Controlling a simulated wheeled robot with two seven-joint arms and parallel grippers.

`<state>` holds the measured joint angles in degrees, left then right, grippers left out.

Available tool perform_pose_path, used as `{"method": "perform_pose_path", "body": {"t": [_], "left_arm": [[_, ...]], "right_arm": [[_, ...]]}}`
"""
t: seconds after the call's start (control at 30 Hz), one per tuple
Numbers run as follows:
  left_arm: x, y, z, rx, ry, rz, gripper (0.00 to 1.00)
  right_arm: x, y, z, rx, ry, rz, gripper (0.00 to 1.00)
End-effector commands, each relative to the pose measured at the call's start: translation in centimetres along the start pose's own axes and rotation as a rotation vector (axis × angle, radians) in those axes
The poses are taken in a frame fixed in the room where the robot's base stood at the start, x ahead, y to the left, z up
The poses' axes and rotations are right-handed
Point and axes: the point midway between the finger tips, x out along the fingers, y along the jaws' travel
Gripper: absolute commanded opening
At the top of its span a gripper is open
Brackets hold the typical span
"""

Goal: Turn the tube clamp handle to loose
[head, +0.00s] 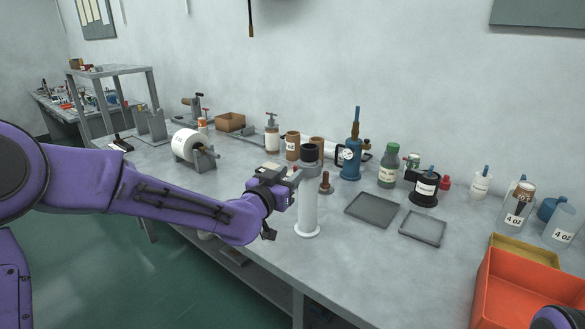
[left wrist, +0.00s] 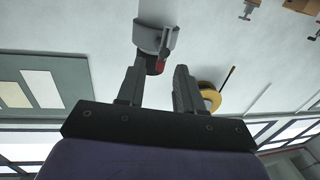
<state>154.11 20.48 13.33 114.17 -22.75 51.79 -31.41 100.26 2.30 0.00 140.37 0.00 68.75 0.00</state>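The tube clamp is a grey ring-like part in the left wrist view (left wrist: 152,36), with a lever along its right side and a dark and red end (left wrist: 155,68) below it. My left gripper (head: 297,178) is beside the upper post. In the wrist view its fingers (left wrist: 158,78) are apart, with the red end near the left fingertip. Contact cannot be told. My right gripper is out of view.
Two grey trays (head: 372,210) (head: 422,227) lie right of the post. A small brown-topped peg (head: 325,184) and a blue gauge bottle (head: 351,160) stand close behind. A white roll on a stand (head: 188,146) is left. An orange bin (head: 525,290) fills the lower right.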

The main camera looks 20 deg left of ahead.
Motion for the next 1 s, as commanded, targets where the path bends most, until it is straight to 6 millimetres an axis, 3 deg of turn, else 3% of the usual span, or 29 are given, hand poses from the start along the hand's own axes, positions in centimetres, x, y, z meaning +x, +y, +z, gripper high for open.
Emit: {"method": "perform_pose_path", "body": {"t": [0.2, 0.47, 0.57, 0.6, 1.0], "left_arm": [[2.5, 0.0, 0.0, -0.001, -0.001, -0.001, 0.36], [2.7, 0.0, 0.1, -0.002, -0.001, 0.000, 0.36], [2.7, 0.0, 0.1, -0.002, -0.001, 0.000, 0.03], [2.7, 0.0, 0.1, -0.002, -0.001, 0.000, 0.00], [2.6, -0.1, 0.2, -0.027, -0.010, -0.001, 0.00]], "right_arm": [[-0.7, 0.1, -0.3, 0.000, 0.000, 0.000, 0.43], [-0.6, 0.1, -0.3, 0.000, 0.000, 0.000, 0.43], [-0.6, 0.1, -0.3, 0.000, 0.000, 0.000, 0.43], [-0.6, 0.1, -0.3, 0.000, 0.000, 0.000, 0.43], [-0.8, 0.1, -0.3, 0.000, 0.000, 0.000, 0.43]]}}
